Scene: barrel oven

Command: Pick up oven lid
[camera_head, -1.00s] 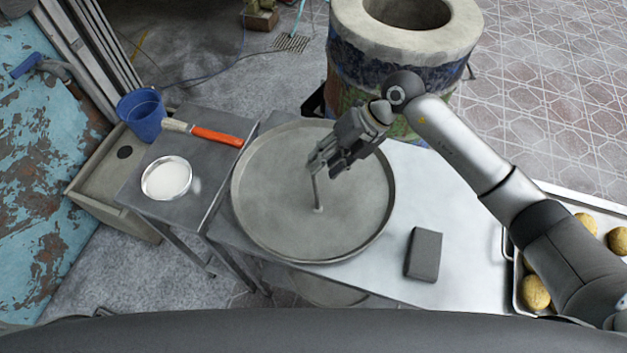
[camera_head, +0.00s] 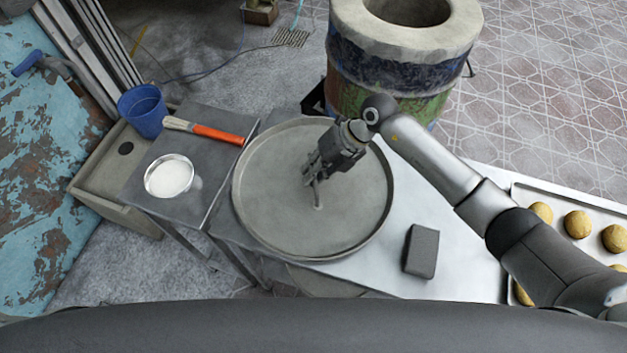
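The oven lid (camera_head: 275,215) is a wide, round grey metal disc with a raised rim, lying flat on the metal table. A thin upright handle (camera_head: 318,196) stands near its middle. My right gripper (camera_head: 312,176) reaches in from the right, over the lid, with its fingers pointing down at the top of the handle. The fingers overlap the handle's upper end, so I cannot tell whether they are open or shut on it. My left gripper is not in view. The barrel oven (camera_head: 392,88) stands behind the table, its round top opening uncovered.
A dark grey block (camera_head: 421,251) lies on the table (camera_head: 465,258) right of the lid. A tray (camera_head: 566,197) of round dough-like pieces is at the far right. A side table at left holds a white bowl (camera_head: 169,176) and an orange-handled brush (camera_head: 205,131); a blue bucket (camera_head: 143,110) stands behind.

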